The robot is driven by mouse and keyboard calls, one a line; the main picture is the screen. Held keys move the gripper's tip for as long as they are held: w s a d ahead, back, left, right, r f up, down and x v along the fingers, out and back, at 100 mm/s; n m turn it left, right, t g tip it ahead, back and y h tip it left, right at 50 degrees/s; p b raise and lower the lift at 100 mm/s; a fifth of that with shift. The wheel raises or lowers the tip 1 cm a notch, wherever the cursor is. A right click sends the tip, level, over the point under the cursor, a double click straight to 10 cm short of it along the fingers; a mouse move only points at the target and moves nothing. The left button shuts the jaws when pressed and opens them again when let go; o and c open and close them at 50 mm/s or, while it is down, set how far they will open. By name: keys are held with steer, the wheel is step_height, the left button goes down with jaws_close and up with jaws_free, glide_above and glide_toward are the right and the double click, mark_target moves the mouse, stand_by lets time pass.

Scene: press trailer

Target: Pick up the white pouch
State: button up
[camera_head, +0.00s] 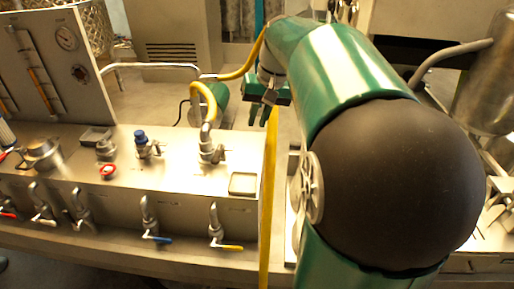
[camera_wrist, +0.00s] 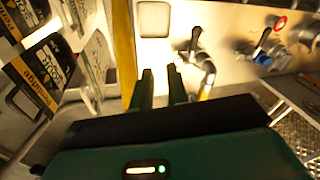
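No pouch can be made out for certain. In the wrist view, several pale packs with dark printed labels (camera_wrist: 40,75) stand at the left, and a whitish one (camera_wrist: 97,68) is nearest my gripper; one of these may be the white pouch. My gripper (camera_wrist: 162,82) points between a yellow strip and the steel panel, its two dark fingers apart with nothing between them. It is left of the packs' side only in the head view, where my gripper (camera_head: 259,116) hangs beside the panel's right end. The packs are hidden there behind my green arm.
A steel valve trailer (camera_head: 130,215) with handles, a gauge and a blue-capped fitting (camera_head: 140,136) fills the left. A yellow upright strip (camera_head: 268,190) stands at its right end. A steel tank (camera_head: 488,85) is at right.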

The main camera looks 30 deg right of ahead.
steer(key=s+d+f+m+t+y, duration=0.1)
steer(key=d+m+y, duration=0.1)
steer(key=d, duration=1)
steer(key=s+d+f+m+t+y, duration=0.1)
steer(key=s+d, duration=0.1)
steer(key=d, duration=1)
steer(key=x, duration=1.3)
steer(key=shift+w+f, duration=0.2)
steer(key=shift+f, duration=0.15)
jaws_close()
